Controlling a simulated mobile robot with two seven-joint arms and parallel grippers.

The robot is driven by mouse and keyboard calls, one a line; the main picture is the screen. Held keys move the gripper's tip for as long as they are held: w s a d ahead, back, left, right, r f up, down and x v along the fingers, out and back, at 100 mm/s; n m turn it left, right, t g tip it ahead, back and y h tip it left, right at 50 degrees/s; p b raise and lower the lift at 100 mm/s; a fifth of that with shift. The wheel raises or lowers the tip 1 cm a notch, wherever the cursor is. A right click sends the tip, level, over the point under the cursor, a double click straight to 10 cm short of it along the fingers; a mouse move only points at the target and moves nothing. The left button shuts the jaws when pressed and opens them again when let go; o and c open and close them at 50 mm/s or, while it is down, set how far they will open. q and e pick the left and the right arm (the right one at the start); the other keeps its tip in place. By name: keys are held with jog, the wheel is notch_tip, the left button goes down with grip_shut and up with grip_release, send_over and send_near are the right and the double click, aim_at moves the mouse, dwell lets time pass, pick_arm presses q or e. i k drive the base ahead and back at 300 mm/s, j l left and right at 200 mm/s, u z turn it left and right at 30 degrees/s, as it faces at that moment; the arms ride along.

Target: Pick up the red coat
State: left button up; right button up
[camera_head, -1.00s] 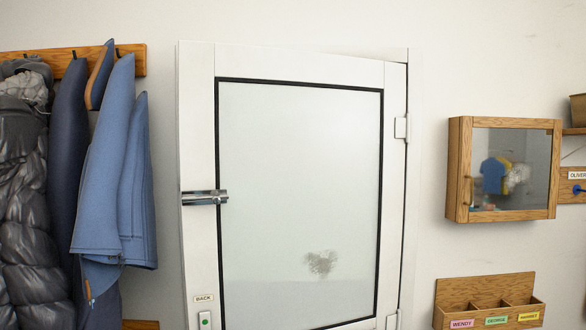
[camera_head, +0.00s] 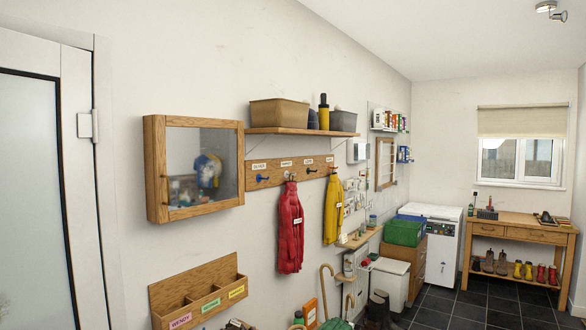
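The red coat (camera_head: 290,230) hangs from a hook on a wooden peg rail (camera_head: 262,175) on the wall, near the middle of the head view. It hangs straight down and nothing hides it. A yellow coat (camera_head: 334,209) hangs on the same rail to its right, a little apart. A blue hook at the rail's left end is empty. Neither of my grippers shows in the head view.
A shelf (camera_head: 300,132) with boxes is above. Walking sticks and bottles stand below. Dark tiled floor (camera_head: 459,313) is open at right.

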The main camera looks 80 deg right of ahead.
aim_at(291, 232)
jog(key=z, duration=2.4)
jog(key=i+l, duration=0.3)
jog(key=i+l+u, duration=0.15)
jog(key=i+l, duration=0.15)
jog(key=l, duration=0.2)
jog(key=i+l, duration=0.25)
jog(key=l, duration=0.15)
jog(key=i+l+u, duration=0.1)
jog(key=i+l, duration=0.2)
jog(key=l, duration=0.15)
jog(key=i+l+u, duration=0.1)
jog(key=i+l, duration=0.15)
jog(key=l, duration=0.2)
jog(key=i+l, duration=0.25)
jog(key=l, duration=0.2)
jog(key=i+l+u, duration=0.1)
jog(key=i+l, duration=0.15)
jog(key=l, duration=0.2)
jog(key=i+l+u, duration=0.1)
jog(key=i+l, duration=0.15)
jog(key=l, duration=0.25)
